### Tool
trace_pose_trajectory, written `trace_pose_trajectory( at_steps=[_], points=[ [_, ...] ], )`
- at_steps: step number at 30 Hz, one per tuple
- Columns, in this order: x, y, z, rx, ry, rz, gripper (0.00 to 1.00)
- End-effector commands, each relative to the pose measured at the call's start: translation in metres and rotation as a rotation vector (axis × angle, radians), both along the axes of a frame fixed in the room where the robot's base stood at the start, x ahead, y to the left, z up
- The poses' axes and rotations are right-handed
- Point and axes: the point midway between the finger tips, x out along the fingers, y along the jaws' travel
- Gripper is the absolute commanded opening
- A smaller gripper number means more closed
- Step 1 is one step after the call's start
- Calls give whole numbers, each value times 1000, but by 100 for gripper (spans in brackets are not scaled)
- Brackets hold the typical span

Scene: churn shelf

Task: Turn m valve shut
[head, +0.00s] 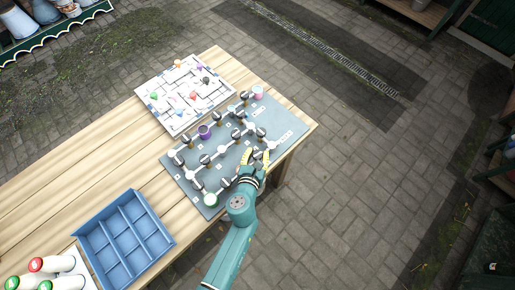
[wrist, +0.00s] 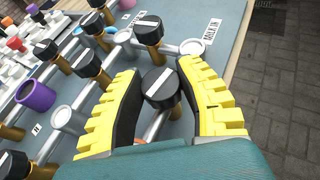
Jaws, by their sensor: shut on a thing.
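My gripper (wrist: 157,70) has its two yellow ribbed fingers on either side of a black round valve knob (wrist: 160,88), one finger to its left and one to its right, and is shut on it. The knob has a white stripe that slants up to the right in the wrist view. It sits on a brass stem above a pale pipe. No letter m is readable, so I cannot tell by label which valve this is. In the head view my gripper (head: 257,158) reaches the right edge of the grey valve board (head: 178,163), and its fingers partly hide the knob.
Several other black knobs stand close by, one (wrist: 148,29) just beyond the held knob. A purple cup (wrist: 36,96) stands to the left. A "MILK IN" label (wrist: 212,30) lies near the board's edge. A white maze board (head: 150,97) and a blue divided tray (head: 165,238) share the wooden table.

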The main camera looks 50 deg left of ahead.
Motion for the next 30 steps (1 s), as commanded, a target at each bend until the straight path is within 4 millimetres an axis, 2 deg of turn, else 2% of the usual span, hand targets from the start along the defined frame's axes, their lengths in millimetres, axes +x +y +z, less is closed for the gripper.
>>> trace_pose_trajectory(
  at_steps=[2,15,30],
  points=[
    [-2,2,5,-3,4,-50,1],
    [-1,1,1,-2,2,-289,1],
    [-1,0,-2,-1,3,-329,1]
  ],
)
